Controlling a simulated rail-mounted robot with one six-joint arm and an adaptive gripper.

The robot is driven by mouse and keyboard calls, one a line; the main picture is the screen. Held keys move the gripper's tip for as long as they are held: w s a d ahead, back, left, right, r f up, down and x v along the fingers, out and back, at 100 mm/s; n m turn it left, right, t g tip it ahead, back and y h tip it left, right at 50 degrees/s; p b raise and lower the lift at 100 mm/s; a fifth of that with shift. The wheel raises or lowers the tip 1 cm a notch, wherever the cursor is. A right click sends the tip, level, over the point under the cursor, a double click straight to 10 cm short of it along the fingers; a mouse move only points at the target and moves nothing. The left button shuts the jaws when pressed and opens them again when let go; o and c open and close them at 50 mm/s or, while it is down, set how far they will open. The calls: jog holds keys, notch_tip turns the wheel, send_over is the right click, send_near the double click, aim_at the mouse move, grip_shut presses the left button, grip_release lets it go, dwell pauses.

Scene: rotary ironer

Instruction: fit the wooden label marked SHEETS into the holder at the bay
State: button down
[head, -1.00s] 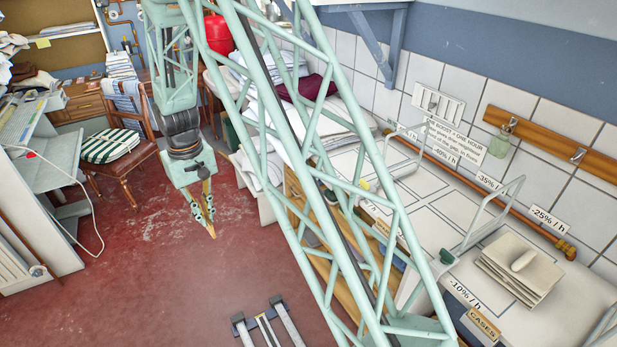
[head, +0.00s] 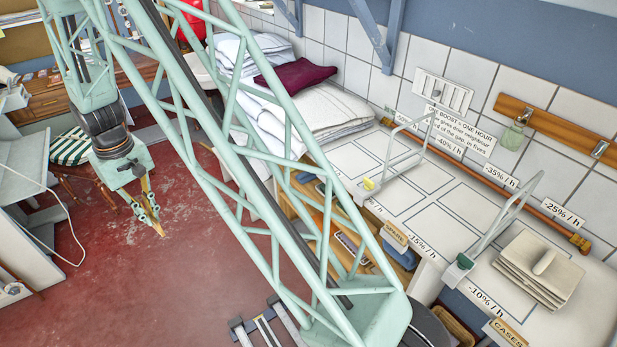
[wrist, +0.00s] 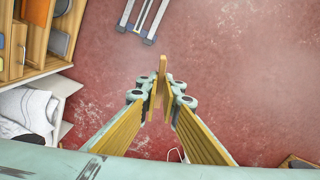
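My gripper (head: 150,212) hangs at the left of the head view over the red floor, well away from the bench. In the wrist view my gripper (wrist: 162,98) has its fingertips close together on a thin wooden piece (wrist: 162,68), seen edge-on and sticking out past them. It looks like the wooden label; no lettering shows. The white bench (head: 440,225) has marked-out bays on top. Wooden labels on its front edge include CASES (head: 508,333) and one that seems to read SPARE (head: 395,233). I cannot make out an empty holder; my lattice arm covers part of the front.
Wire hoops (head: 505,215) stand on the bench. A pile of cream folded cloth (head: 535,285) lies at its right, and white linen with a maroon cloth (head: 295,75) at its far end. A grey rail frame (head: 265,325) lies on the floor. A chair (head: 70,150) stands at the left.

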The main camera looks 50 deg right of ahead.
jog(key=shift+w+a, duration=0.15)
jog(key=shift+w, duration=0.2)
dwell(0.3)
jog(key=s+d+m+p, duration=0.1)
jog(key=s+d+m, duration=0.45)
jog(key=d, duration=0.35)
jog(key=s+d+r+m, duration=0.1)
jog(key=s+d+m, duration=0.3)
jog(key=d+m, duration=0.45)
jog(key=s+d+m+p, duration=0.1)
jog(key=s+d+m, duration=0.4)
jog(key=d, duration=0.6)
jog(key=s+d+m+p, duration=0.1)
jog(key=s+d+m, duration=0.6)
jog(key=s+m, duration=0.3)
jog(key=s+d+r+m, duration=0.1)
jog(key=s+d+m, duration=0.7)
jog(key=s, duration=0.7)
jog(key=m, duration=0.2)
jog(key=shift+s+d+r+m+p, duration=0.15)
jog(key=shift+r+m+p, duration=0.15)
jog(key=shift+p, duration=0.05)
jog(key=w+d+f, duration=0.1)
jog(key=w+d, duration=0.7)
jog(key=w, duration=0.4)
jog(key=shift+w+f, duration=0.2)
jog(key=shift+w, duration=0.2)
